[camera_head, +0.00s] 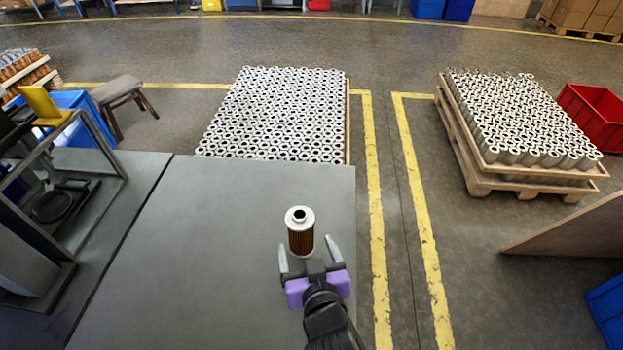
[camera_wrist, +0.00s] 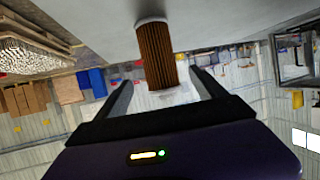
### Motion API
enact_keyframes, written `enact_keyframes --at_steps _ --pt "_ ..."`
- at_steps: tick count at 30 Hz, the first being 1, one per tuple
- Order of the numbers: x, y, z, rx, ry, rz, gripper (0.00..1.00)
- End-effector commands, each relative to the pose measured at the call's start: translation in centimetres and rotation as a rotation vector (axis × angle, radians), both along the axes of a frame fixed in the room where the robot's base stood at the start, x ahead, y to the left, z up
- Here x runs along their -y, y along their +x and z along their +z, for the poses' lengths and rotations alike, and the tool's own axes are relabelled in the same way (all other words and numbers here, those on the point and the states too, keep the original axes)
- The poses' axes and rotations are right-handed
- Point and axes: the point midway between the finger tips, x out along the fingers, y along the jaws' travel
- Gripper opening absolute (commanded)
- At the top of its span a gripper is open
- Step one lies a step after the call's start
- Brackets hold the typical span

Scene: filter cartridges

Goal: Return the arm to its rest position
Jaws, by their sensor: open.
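My gripper (camera_head: 308,252) is open, with its two grey fingers spread near the right part of the grey table (camera_head: 220,240). A filter cartridge (camera_head: 300,238) with a white top cap, a dark centre hole and a brown pleated body stands upright on the table, just in front of the fingers. In the wrist view the cartridge (camera_wrist: 157,55) shows ahead of and partly between the two open fingers (camera_wrist: 163,90). The fingers do not appear closed on it. Whether a finger touches it I cannot tell.
A metal frame fixture (camera_head: 60,190) stands at the table's left. Beyond the table is a pallet of many cartridges (camera_head: 280,110); another pallet (camera_head: 525,120) stands right, beside a red crate (camera_head: 595,110). A stool (camera_head: 122,95) is at left. Most of the tabletop is bare.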

Motion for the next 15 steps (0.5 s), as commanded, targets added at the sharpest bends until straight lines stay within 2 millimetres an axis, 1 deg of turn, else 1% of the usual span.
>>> enact_keyframes --at_steps 4,7,8,11,13,15 --pt "0.0 0.0 0.0 0.001 -0.004 0.002 0.80" --pt "-0.4 0.2 0.7 0.033 -0.009 0.023 0.80" --pt "-0.7 0.2 1.2 0.050 -0.006 0.034 0.80" --pt "-1.5 0.4 3.8 0.130 0.020 0.073 0.80" --pt "-1.3 -0.7 5.2 0.190 0.042 0.102 0.80" --pt "-0.4 -2.2 5.7 0.228 0.056 0.114 0.80"
